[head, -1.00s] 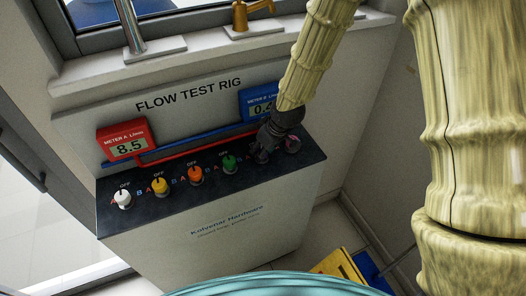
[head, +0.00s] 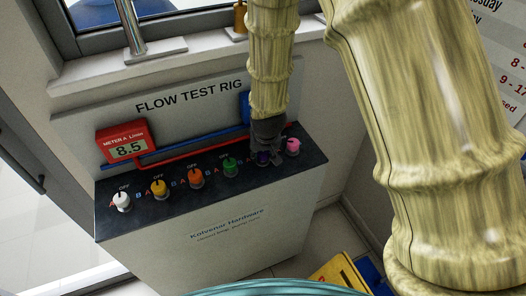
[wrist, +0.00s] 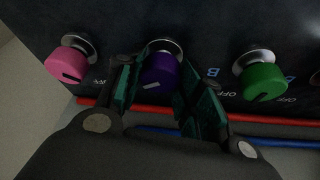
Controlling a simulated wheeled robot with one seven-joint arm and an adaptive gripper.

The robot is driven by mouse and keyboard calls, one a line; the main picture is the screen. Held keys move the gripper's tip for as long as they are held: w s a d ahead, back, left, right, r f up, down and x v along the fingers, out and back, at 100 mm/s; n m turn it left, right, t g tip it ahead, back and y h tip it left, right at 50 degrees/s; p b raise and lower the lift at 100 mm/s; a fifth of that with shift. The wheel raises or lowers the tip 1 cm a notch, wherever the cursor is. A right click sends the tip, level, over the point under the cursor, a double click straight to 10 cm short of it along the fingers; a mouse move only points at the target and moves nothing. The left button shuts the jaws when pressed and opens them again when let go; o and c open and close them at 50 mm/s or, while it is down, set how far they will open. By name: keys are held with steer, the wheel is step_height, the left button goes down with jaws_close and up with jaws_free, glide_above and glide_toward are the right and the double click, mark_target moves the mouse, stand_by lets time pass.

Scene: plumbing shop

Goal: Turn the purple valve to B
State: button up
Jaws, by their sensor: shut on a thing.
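The purple valve (wrist: 162,70) is a round knob with a pale pointer line, in the upper middle of the wrist view. A blue B (wrist: 213,72) is printed on the panel to its right there. My gripper (wrist: 160,92) has one finger on each side of the purple knob and is shut on it. In the head view, my gripper (head: 265,150) reaches down from above onto the purple valve (head: 263,159), between the green and pink valves. It hides most of the knob and its labels there.
The pink valve (head: 292,146) and green valve (head: 229,166) stand close on either side. Orange (head: 194,177), yellow (head: 158,188) and white (head: 123,200) valves continue leftward. Red and blue pipes run behind. Red meter A (head: 127,146) reads 8.5; my arm hides most of blue meter B (head: 245,106).

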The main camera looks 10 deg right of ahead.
stand_by(0.4)
steer(key=o, duration=1)
steer(key=shift+r, duration=0.1)
steer(key=v, duration=1.1)
steer(key=shift+s+r, duration=0.15)
steer(key=shift+r, duration=0.25)
